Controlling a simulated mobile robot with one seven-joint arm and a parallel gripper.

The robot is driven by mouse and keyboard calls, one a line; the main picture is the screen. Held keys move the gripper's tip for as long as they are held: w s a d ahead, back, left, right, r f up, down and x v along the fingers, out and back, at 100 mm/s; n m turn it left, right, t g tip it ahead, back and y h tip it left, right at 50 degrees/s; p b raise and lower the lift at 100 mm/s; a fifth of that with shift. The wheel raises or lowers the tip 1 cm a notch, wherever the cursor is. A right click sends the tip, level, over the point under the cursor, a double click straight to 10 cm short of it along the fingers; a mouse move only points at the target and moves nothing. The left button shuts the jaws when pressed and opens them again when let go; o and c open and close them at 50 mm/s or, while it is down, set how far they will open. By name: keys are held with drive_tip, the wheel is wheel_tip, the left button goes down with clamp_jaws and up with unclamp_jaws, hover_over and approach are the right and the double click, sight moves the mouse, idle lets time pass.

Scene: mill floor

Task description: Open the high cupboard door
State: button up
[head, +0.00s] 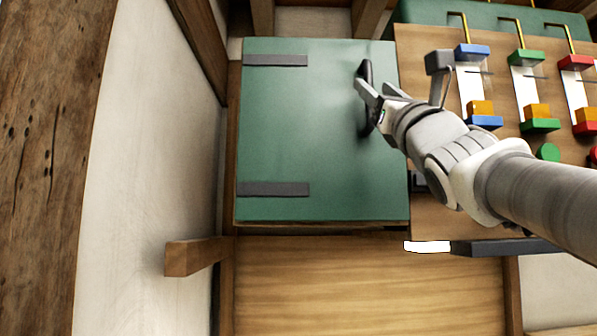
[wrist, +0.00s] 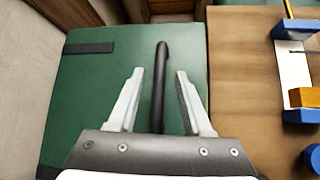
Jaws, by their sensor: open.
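The high cupboard door (head: 300,130) is a green panel with two dark strap hinges on its left side, and it looks shut. Its black upright handle (head: 368,75) is near the door's right edge. My gripper (head: 364,100) is at the handle, coming in from the right. In the wrist view the door (wrist: 95,95) fills the middle, and the black handle (wrist: 159,85) stands between the two open fingers of my gripper (wrist: 158,80). There is a gap on each side of the handle. The handle's lower part is partly hidden by the gripper in the head view.
To the right is a wooden panel (head: 430,215) with blue, green and red blocks on white strips. A wooden beam end (head: 190,257) juts out below left of the door. A pale wall (head: 150,150) stands at left. Plain wood (head: 360,290) lies below the door.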

sight(371, 84)
drive_tip(key=shift+p+x, duration=0.9)
drive_tip(key=shift+x, duration=1.25)
drive_tip(key=shift+f, duration=0.1)
clamp_jaws()
